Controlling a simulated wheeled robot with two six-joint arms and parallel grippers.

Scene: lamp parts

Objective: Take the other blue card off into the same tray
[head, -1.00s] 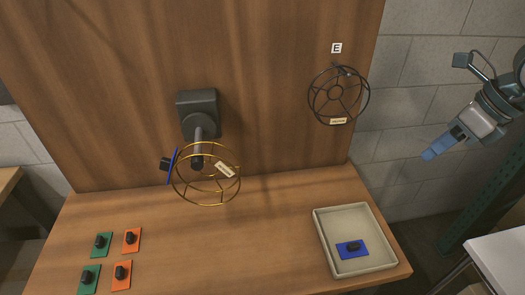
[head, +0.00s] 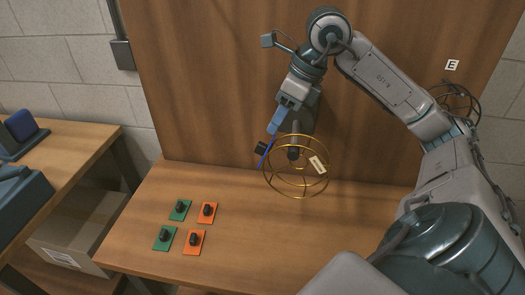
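The blue card (head: 266,155) is thin and seen nearly edge-on in the head view. It stands at the left side of the brass wire cage (head: 297,196) on the dark wall mount, with a black knob (head: 261,148) on its left face. My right gripper (head: 274,127) has blue fingers and points down at the card's upper end. The fingertips are at or very near the card; I cannot tell whether they touch it or how far apart they are. The tray with the first blue card is not visible now. My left gripper is not in view.
Green cards (head: 180,210) and orange cards (head: 207,213) with black knobs lie on the front left of the wooden bench (head: 270,240). A dark wire cage (head: 456,101) hangs under label E (head: 452,65), partly behind my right arm. My arm covers the bench's right side.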

